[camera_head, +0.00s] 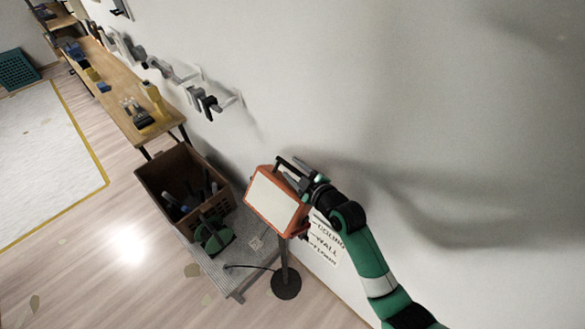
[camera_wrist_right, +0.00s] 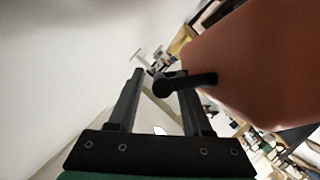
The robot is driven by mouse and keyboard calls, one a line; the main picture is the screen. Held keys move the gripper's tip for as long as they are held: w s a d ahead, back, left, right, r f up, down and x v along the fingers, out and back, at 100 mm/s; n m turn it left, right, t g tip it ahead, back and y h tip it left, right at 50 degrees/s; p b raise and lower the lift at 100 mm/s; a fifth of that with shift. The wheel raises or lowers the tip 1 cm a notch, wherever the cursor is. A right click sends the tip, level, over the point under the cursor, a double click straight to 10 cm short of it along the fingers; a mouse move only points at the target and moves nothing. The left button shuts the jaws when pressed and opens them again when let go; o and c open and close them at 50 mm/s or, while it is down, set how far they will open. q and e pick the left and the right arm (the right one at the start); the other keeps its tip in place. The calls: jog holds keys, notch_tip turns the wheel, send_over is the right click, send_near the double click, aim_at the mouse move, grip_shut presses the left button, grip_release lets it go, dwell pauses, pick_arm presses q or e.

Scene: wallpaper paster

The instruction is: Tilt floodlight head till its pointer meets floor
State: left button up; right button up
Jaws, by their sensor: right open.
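The floodlight head (camera_head: 274,201) is an orange box with a pale front panel, tilted on a dark stand with a round base (camera_head: 286,285). A label plate (camera_head: 326,243) with ceiling, wall and floor lines stands behind it at the right. I cannot make out the pointer clearly. My right gripper (camera_head: 292,172) is at the head's upper right edge. In the right wrist view, the orange housing (camera_wrist_right: 255,65) fills the right side. A black handle (camera_wrist_right: 190,81) sticks out of it, its rounded end between the open fingertips; contact is unclear. My left gripper is out of view.
A brown crate (camera_head: 160,178) of tools and a green tool (camera_head: 213,236) sit on a grey platform (camera_head: 237,285) left of the lamp. A wooden bench (camera_head: 115,85) runs along the wall. The wall (camera_head: 480,130) at right is bare.

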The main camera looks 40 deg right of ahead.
jog(key=shift+w+f, duration=0.1)
jog(key=shift+w, duration=0.3)
grip_shut()
dwell(1.2)
